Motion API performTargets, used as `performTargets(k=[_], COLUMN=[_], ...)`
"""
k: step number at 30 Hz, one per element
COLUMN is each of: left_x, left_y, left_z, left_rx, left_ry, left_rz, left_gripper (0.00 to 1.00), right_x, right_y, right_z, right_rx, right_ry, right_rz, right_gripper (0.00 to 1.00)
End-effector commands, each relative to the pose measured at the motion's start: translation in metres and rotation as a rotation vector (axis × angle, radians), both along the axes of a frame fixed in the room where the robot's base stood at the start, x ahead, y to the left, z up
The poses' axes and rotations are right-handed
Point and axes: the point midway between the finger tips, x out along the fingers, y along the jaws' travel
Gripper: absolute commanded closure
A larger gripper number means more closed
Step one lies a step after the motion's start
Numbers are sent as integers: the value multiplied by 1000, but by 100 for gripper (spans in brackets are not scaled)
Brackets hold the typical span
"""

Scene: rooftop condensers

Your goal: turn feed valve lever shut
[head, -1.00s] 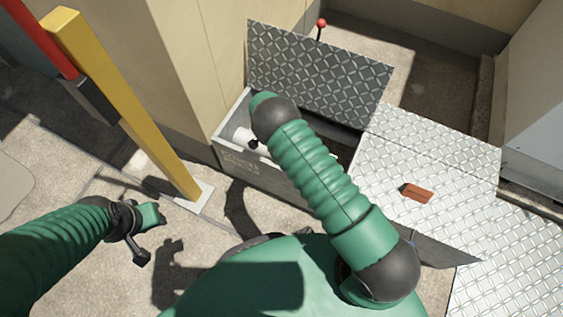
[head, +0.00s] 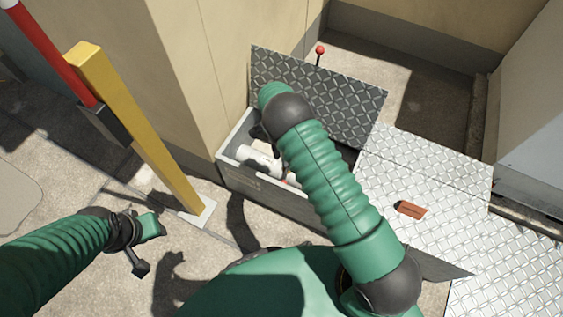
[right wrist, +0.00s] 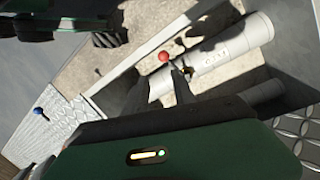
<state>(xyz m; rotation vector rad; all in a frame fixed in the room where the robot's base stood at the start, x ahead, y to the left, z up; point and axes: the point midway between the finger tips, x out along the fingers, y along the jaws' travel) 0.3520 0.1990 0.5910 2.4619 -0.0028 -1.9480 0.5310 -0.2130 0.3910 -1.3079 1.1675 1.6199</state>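In the right wrist view, a red ball knob (right wrist: 165,57), which looks like the valve lever's end, shows beside a white lettered pipe (right wrist: 222,52). My right gripper (right wrist: 158,88) has its two dark fingers apart, with the knob just beyond them; I see nothing held. In the head view, white pipe (head: 258,158) lies inside the open box (head: 262,192). My right arm reaches over the box and hides much of its inside. My left gripper (head: 142,247) hangs over the paving at the left, away from the box; its finger opening is unclear.
A raised chequer-plate lid (head: 330,90) stands behind the box. A red-topped rod (head: 319,54) rises behind it. A brown-red block (head: 410,209) lies on the plates at right. A yellow post (head: 135,125) stands left. A blue knob (right wrist: 38,112) shows in the wrist view.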

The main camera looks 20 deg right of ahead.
Motion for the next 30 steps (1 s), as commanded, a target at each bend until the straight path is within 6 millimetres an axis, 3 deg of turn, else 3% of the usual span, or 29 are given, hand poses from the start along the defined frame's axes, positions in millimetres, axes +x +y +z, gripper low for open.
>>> performTargets(k=[1,5,6,9,12,17,30], left_x=[0,-1,-1,-1,0,0,0], left_y=[0,0,0,0,0,0,0], left_z=[-22,-59,-67,-81,-84,-90,-142], left_rx=[0,0,0,0,0,0,0], left_ry=[1,2,2,2,1,1,1], left_rz=[0,0,0,0,0,0,0], left_gripper=[64,64,64,64,64,64,64], right_x=[-7,-24,-27,-32,-33,-33,-31], right_y=[-26,-82,-96,-127,-141,-132,-72], right_z=[-25,-61,-67,-70,-66,-76,-148], right_rx=[57,320,404,561,636,646,642], right_ry=[23,34,16,-51,-101,-105,-103], right_rz=[-68,-251,-297,-379,-411,-412,-409], right_gripper=[76,93,99,100,100,100,100])
